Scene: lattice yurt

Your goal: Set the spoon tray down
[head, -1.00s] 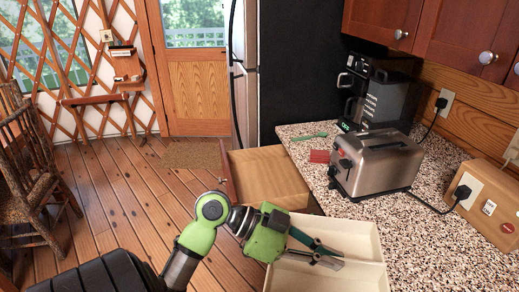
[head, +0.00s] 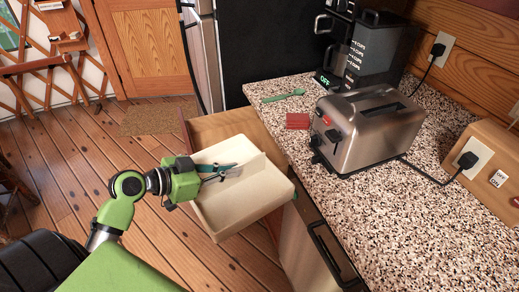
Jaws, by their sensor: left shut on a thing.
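The spoon tray (head: 255,203) is a cream, shallow open box with a low divider, and it looks empty. It is near the middle of the head view, left of the counter, overlapping the open wooden drawer (head: 235,127). I cannot tell whether it touches the drawer. My left gripper (head: 222,172) comes in from the left and is shut on the tray at its left side, its teal fingers showing over the tray's inside. The tray hides much of the drawer. My right gripper is not in view.
On the speckled counter (head: 413,221) are a green spoon (head: 283,96), a red block-like item (head: 298,121), a steel toaster (head: 368,130) and a coffee maker (head: 372,52). A dark-handled cabinet front (head: 312,245) lies below the counter edge. The wooden floor to the left is open.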

